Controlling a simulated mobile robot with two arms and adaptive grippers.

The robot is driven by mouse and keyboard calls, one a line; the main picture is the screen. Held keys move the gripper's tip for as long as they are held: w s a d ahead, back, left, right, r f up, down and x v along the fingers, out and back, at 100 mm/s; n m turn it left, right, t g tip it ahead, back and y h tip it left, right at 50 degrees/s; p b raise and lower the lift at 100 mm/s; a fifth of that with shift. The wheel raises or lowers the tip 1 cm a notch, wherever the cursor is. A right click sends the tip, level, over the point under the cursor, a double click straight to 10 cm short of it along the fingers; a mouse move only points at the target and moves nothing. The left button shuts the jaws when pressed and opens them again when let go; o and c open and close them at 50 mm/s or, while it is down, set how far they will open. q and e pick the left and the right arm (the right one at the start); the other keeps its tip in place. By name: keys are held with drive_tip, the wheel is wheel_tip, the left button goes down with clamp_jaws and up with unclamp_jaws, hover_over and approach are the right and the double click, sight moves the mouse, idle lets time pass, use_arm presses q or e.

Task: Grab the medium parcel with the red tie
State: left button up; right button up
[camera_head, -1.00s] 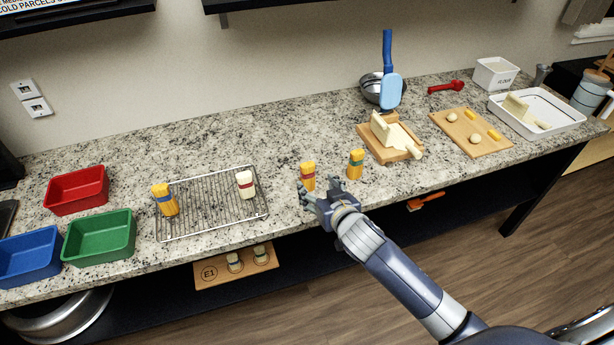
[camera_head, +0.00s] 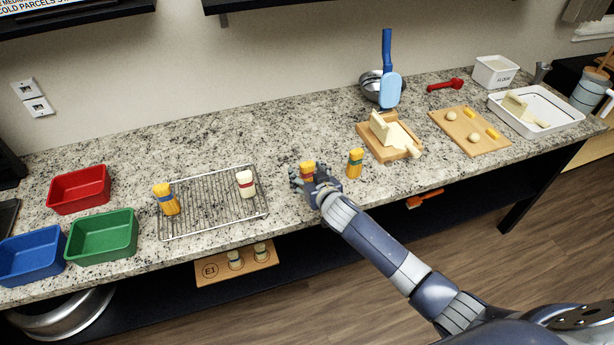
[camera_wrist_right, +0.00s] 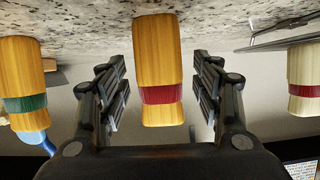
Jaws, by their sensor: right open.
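The yellow parcel with the red tie (camera_head: 307,169) stands upright on the granite counter, just right of the wire rack. My right gripper (camera_head: 308,184) is open around it, and its lower part is partly hidden by the fingers in the head view. In the right wrist view the red-tied parcel (camera_wrist_right: 158,70) sits between the two open fingers (camera_wrist_right: 157,95), with a gap on each side. A yellow parcel with a green tie (camera_head: 355,163) stands to its right. A cream parcel with a red tie (camera_head: 245,183) stands on the rack. My left gripper is not in view.
A yellow parcel with a blue tie (camera_head: 166,199) stands on the wire rack (camera_head: 205,217). Red (camera_head: 79,190), green (camera_head: 102,236) and blue (camera_head: 30,256) bins are at left. A cutting board (camera_head: 373,144) is at right. The counter behind the parcel is clear.

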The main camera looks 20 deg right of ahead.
drive_tip(key=shift+w+f, duration=0.1)
drive_tip(key=shift+w, duration=0.1)
drive_tip(key=c, duration=1.2)
drive_tip(key=shift+r, duration=0.2)
